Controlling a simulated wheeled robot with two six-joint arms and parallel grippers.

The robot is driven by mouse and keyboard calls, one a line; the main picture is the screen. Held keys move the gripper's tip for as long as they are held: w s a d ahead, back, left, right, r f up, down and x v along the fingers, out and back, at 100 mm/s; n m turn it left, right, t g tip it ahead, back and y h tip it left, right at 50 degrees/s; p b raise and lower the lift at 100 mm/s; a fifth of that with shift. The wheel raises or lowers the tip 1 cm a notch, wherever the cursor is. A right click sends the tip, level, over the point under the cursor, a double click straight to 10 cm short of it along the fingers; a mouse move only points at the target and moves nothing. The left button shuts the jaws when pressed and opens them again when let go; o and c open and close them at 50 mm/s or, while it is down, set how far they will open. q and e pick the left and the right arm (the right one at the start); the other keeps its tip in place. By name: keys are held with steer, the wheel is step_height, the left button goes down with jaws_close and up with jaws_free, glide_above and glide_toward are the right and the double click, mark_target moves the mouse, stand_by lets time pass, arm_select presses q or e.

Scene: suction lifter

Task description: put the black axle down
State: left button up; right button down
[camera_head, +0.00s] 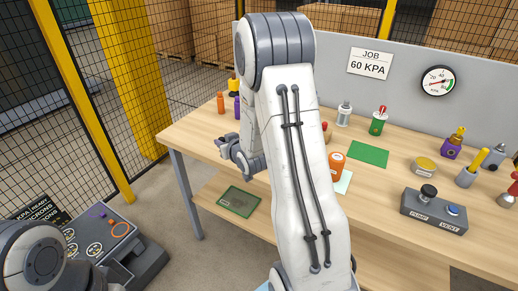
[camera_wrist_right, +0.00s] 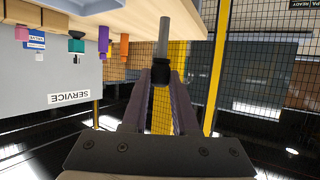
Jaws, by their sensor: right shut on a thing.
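The axle shows in the right wrist view as a grey rod with a black collar (camera_wrist_right: 161,72). My right gripper (camera_wrist_right: 161,85) is shut on the black collar, and the grey rod sticks out beyond the fingertips. In the head view my right gripper (camera_head: 226,146) is at the left end of the workbench (camera_head: 184,134), beside its edge. The axle cannot be made out in the head view. My left gripper is out of view; only part of the left arm shows at the lower left.
A green mat (camera_head: 369,154), an orange jar (camera_head: 337,166) and a grey button box (camera_head: 434,211) stand on the bench. Orange (camera_head: 220,103) and purple bottles stand at its left end. A dark console (camera_head: 118,240) is at the lower left. My right arm hides the bench middle.

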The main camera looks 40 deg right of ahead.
steer(key=s+d+r+m+h+p, duration=0.15)
steer(key=s+d, duration=0.25)
steer(key=d, duration=0.7)
steer(key=s+d+r+m+h, duration=0.2)
steer(key=s+d+r, duration=0.1)
steer(key=d, duration=0.8)
steer(key=shift+n+g, duration=0.25)
steer(key=shift+g, duration=0.15)
steer(key=w+a+f+p, duration=0.1)
steer(key=w+a+f, duration=0.1)
steer(key=f, duration=0.1)
steer(key=w+a+f+p, duration=0.1)
steer(key=w+a+f, duration=0.1)
steer(key=w+f, duration=0.1)
steer(key=w+a+f, duration=0.2)
steer(key=w+f, duration=0.1)
steer(key=f, duration=0.1)
steer(key=shift+w+a+p, duration=0.2)
steer(key=shift+a+p, duration=0.2)
steer(key=shift+f, duration=0.15)
steer(key=shift+f+b, duration=0.25)
steer(key=shift+b, duration=0.05)
steer(key=c, duration=0.7)
jaws_free()
steer(key=shift+r, duration=0.1)
